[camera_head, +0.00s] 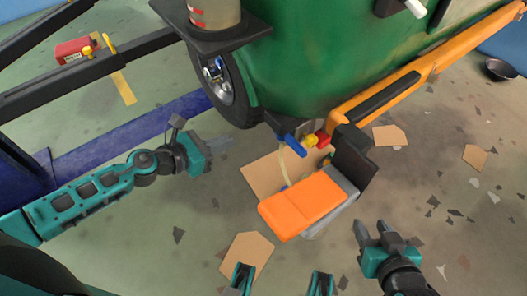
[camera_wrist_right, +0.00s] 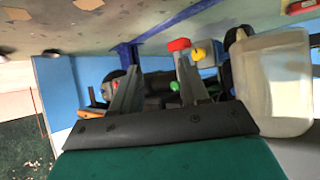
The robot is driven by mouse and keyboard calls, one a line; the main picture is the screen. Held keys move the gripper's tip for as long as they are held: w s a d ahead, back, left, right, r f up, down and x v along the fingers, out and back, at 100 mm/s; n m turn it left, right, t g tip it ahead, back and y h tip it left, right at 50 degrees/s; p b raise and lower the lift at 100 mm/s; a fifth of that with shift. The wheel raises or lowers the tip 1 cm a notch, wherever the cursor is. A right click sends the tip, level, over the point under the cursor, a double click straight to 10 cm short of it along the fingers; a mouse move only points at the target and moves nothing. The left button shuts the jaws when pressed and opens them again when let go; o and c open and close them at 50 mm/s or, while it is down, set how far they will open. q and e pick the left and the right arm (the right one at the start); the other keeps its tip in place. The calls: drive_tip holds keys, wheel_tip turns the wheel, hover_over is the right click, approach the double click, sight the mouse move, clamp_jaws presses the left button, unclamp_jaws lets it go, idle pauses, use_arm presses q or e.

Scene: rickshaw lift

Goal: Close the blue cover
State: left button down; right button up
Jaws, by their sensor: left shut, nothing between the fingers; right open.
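A small blue piece (camera_head: 293,145), which looks like the blue cover, sticks out at a slant from the underside of the green body in the head view. I cannot tell how far open it is. My left gripper (camera_head: 217,146) is shut and empty, to the left of the blue piece and apart from it. My right gripper (camera_head: 372,230) is open and empty, below and to the right of the blue piece, beside the orange box. In the right wrist view its two grey fingers (camera_wrist_right: 157,90) stand apart with nothing held. I cannot make out the blue piece there.
An orange box (camera_head: 303,205) with a grey side lies between my grippers. Red (camera_head: 322,139) and yellow (camera_head: 310,141) knobs sit beside the blue piece. The green body (camera_head: 320,60), wheel (camera_head: 222,85) and orange bar (camera_head: 440,60) bound the space above. Cardboard pieces (camera_head: 247,255) lie on the floor.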

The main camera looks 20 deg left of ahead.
use_arm(q)
drive_tip(key=s+f+b+x, duration=0.1)
drive_tip(key=b+x, duration=0.5)
drive_tip(key=x, duration=0.7)
drive_tip(key=shift+w+d+f+t+h, duration=0.15)
drive_tip(key=shift+d+f+t+h, duration=0.2)
drive_tip(key=shift+d, duration=0.25)
use_arm(e)
wheel_tip(320, 180, down, 6)
drive_tip(key=a, duration=0.1)
drive_tip(key=shift+w+a+y, duration=0.25)
drive_tip(key=shift+y, duration=0.05)
use_arm(q)
drive_tip(key=shift+r, duration=0.15)
use_arm(e)
drive_tip(key=shift+r, duration=0.15)
